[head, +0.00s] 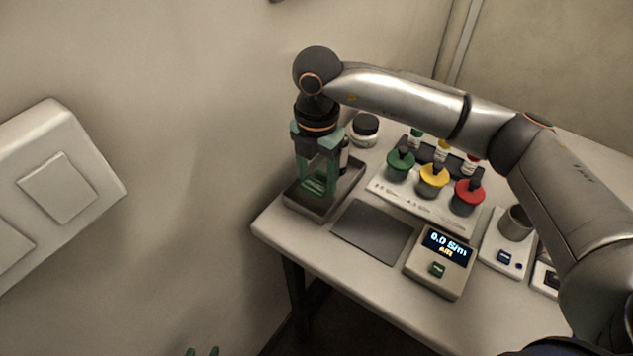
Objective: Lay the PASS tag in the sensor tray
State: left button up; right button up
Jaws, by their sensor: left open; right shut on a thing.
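My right gripper (316,172) points straight down over the grey sensor tray (304,208) at the left end of the table. It is shut on a small green piece, which looks like the PASS tag (315,186); no lettering on it is readable. The tag is low within the tray's outline, and I cannot tell whether it touches the tray floor. The fingers hide part of it. Green fingertips of my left gripper (203,351) just show at the bottom edge, apart and empty, away from the table.
A dark probe or bottle (344,156) stands by the tray's back side, close to my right gripper. A lidded jar (365,128) is behind. A dark mat (373,231), a meter (440,262) and a rack with green, yellow and red-capped pots (422,204) are to the right.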

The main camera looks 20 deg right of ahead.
aim_at(316, 182)
jog(key=shift+w+f, duration=0.25)
jog(key=shift+f, duration=0.1)
jog(key=shift+f+p, duration=0.4)
jog(key=shift+f, duration=1.05)
jog(key=shift+f, duration=0.1)
jog(key=shift+f, duration=0.15)
jog(key=o, duration=1)
notch_tip(316, 182, up, 13)
jog(key=shift+f+b, duration=0.2)
jog(key=shift+b, duration=0.45)
